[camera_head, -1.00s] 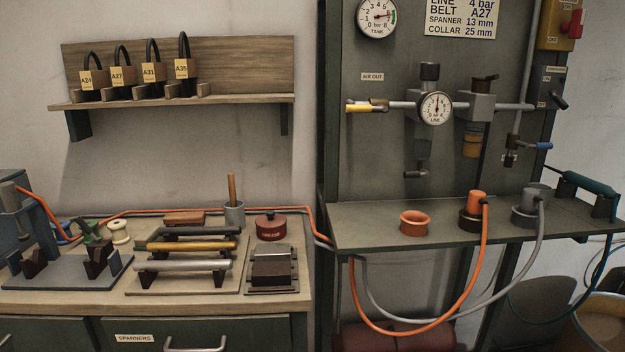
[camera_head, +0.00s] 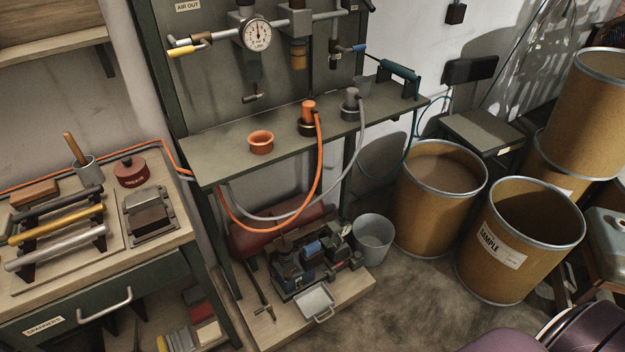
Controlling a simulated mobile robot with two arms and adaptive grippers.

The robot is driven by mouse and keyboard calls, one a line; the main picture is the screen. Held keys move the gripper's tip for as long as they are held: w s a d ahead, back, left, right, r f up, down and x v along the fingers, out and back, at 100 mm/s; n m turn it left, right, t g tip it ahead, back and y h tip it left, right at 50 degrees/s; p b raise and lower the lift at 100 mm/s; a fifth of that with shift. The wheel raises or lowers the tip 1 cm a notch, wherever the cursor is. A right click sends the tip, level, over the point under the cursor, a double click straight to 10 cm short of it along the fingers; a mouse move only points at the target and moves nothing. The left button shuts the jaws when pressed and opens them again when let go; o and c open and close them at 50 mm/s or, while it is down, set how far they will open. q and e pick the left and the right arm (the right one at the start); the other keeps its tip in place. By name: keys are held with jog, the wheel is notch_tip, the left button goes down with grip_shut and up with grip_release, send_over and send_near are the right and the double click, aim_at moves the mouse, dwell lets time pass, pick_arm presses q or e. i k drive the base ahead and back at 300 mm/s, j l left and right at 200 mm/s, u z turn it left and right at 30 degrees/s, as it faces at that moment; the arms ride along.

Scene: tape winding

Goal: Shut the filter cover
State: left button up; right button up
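A dark compressor-like machine (camera_head: 300,262) with a blue part sits on a low wooden platform (camera_head: 352,290) below the grey bench. At its front, a light grey square piece with a wire handle (camera_head: 314,302) is tilted outward, low near the platform. It looks like an open cover, but I cannot tell for sure that it is the filter cover, nor see its hinge. Neither of my grippers is in view.
A grey bucket (camera_head: 372,240) stands beside the platform. Several brown drums, one labelled SAMPLE (camera_head: 502,248), stand to the right. An orange hose (camera_head: 318,190) loops down from the bench shelf (camera_head: 225,163). The floor (camera_head: 400,300) right of the platform is clear.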

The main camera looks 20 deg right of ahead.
aim_at(335, 233)
jog(key=z, duration=0.95)
